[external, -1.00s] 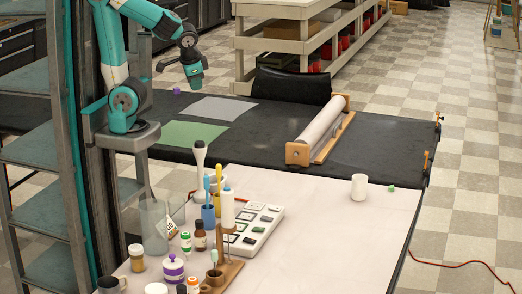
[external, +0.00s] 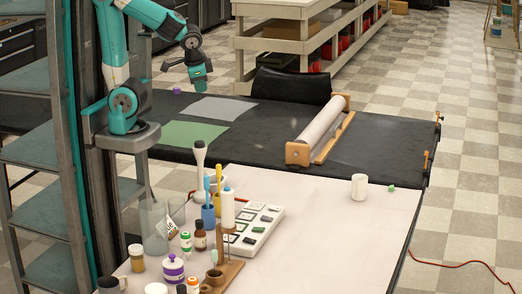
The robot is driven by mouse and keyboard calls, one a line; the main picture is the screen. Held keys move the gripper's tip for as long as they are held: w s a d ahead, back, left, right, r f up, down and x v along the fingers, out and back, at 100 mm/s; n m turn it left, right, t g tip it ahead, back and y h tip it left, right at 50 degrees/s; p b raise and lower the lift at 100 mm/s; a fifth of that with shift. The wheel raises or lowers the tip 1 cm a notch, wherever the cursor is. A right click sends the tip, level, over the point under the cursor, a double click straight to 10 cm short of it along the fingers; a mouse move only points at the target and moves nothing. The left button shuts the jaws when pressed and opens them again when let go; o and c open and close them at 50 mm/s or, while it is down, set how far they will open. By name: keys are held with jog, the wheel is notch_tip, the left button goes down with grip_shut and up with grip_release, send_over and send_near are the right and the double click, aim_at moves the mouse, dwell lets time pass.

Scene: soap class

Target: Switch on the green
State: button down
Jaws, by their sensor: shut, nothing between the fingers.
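A white switch panel (external: 272,214) lies on the pale front table, partly hidden on its left by bottles and a wooden stand. It carries several small switches in two rows. A dark green switch (external: 258,228) sits in the row nearer the right edge, and another dark one lies nearer the front. Their on or off state is too small to tell. My gripper (external: 201,88) hangs from my teal arm above the black back table, well behind and above the panel. It is shut, holds nothing and touches nothing.
Bottles, jars and a tall clear cylinder (external: 154,228) crowd the left of the pale table (external: 330,235). A paper roll (external: 318,131) stands on the black table, beside grey and green sheets (external: 193,134). A white cup (external: 359,187) stands right; the space between is clear.

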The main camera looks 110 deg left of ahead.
jog(key=w+d+f+m+b, duration=0.2)
jog(key=w+d+f+m, duration=0.15)
jog(key=w+m, duration=0.35)
jog(key=m+t+h+b, duration=0.1)
jog(key=m+h+b, duration=0.35)
jog(key=m, duration=1.25)
send_over(263, 228)
jog(key=s, duration=0.2)
notch_tip(263, 228, down, 15)
jog(key=shift+f, duration=0.15)
jog(key=shift+y, duration=0.25)
jog(key=f, duration=0.4)
jog(key=w+f, duration=0.1)
jog(key=f, duration=0.9)
jog(key=shift+w, duration=0.3)
